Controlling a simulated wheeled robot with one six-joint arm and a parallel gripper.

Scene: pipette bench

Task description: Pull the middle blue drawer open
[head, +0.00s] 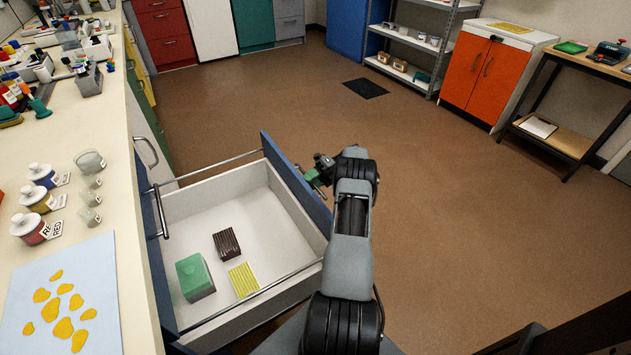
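A blue-fronted drawer (292,188) stands pulled well out from the bench on the left in the head view. Its white inside (262,205) shows. In it lie a green block (194,277), a dark brown ribbed block (227,245) and a yellow striped block (244,280). My gripper (314,178) is at the outer side of the drawer's front panel, near its top edge.
Another blue front with a metal bar handle (160,212) is closed under the bench top. The bench (112,170) carries labelled jars and a pale blue sheet (105,300) with yellow pieces. Open brown floor (450,220) lies to the right. An orange cabinet (480,75) stands farther back.

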